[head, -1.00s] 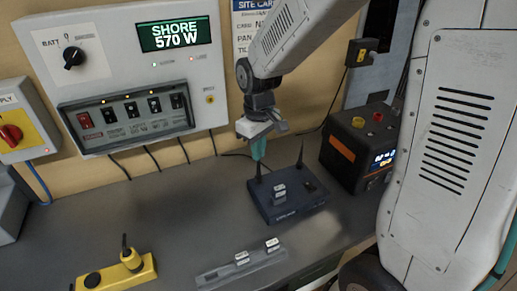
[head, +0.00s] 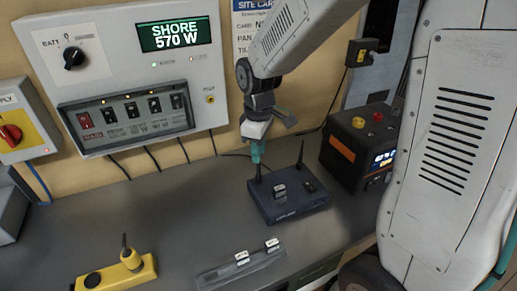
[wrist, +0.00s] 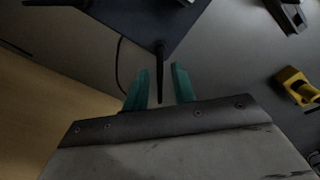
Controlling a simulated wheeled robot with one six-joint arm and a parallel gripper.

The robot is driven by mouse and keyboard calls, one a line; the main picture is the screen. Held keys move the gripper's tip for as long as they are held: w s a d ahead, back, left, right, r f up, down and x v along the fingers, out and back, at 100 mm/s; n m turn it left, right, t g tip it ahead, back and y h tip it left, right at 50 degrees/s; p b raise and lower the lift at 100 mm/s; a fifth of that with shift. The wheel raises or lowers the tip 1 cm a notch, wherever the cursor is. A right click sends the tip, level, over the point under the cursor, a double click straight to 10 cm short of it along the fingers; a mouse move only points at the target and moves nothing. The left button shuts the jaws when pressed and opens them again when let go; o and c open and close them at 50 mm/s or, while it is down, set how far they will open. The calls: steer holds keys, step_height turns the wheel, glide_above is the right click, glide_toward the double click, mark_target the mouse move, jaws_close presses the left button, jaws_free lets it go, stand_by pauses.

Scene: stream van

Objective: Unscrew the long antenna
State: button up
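A dark blue box (head: 290,213) with two upright black antennas stands on the counter. The left antenna (head: 258,174) has its upper part hidden by my gripper (head: 257,155). The right antenna (head: 301,153) stands free at the back corner. I cannot tell which is longer. My gripper points down over the left antenna, its teal fingers apart. In the wrist view, an antenna (wrist: 160,70) runs from the box (wrist: 150,22) into the space between the open fingers (wrist: 159,90), with a gap on both sides.
A black and orange power unit (head: 358,148) stands right of the box. A grey tray (head: 240,270) with small light pieces lies in front. A yellow device (head: 118,275) is front left. A switch panel (head: 130,85) is on the wall. The counter's middle is clear.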

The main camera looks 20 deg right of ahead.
steer(key=m, duration=0.4)
stand_by(0.3)
steer(key=m, duration=0.4)
steer(key=m, duration=0.4)
stand_by(0.4)
